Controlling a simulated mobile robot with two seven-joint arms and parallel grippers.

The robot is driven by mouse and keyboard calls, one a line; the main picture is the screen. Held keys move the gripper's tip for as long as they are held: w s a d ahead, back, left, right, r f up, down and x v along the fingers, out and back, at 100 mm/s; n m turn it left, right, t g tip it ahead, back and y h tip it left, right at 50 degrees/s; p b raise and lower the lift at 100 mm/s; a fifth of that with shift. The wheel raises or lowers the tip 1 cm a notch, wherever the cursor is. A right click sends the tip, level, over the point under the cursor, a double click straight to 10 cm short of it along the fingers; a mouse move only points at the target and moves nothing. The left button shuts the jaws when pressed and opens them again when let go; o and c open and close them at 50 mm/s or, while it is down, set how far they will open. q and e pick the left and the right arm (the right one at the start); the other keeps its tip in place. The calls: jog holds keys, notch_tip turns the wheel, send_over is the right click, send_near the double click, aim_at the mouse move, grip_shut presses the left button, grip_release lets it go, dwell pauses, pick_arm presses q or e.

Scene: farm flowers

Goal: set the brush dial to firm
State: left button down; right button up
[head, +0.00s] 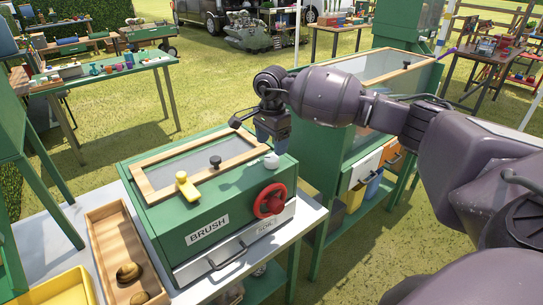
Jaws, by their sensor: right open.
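The green box labelled BRUSH (207,230) stands on a light table, with a wood-framed window in its top. A red round handwheel (270,201) is on its front at the right. A small whitish knob (271,161) sits on the top near the right edge. I cannot tell which of these is the brush dial, and no setting marks are legible. My right gripper (260,138) is open and empty, above and behind the whitish knob, apart from the red wheel. Its fingertips are small and partly hard to make out. My left gripper is not in view.
A drawer with a metal handle (229,256) is below the label. A wooden tray (105,236) with brown round items lies left. Another green cabinet (330,178) stands close behind my right arm.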

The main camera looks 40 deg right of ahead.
aim_at(272, 158)
notch_tip(272, 158, down, 4)
jog(key=shift+r, duration=0.1)
jog(key=shift+f, duration=0.6)
jog(key=c, duration=0.9)
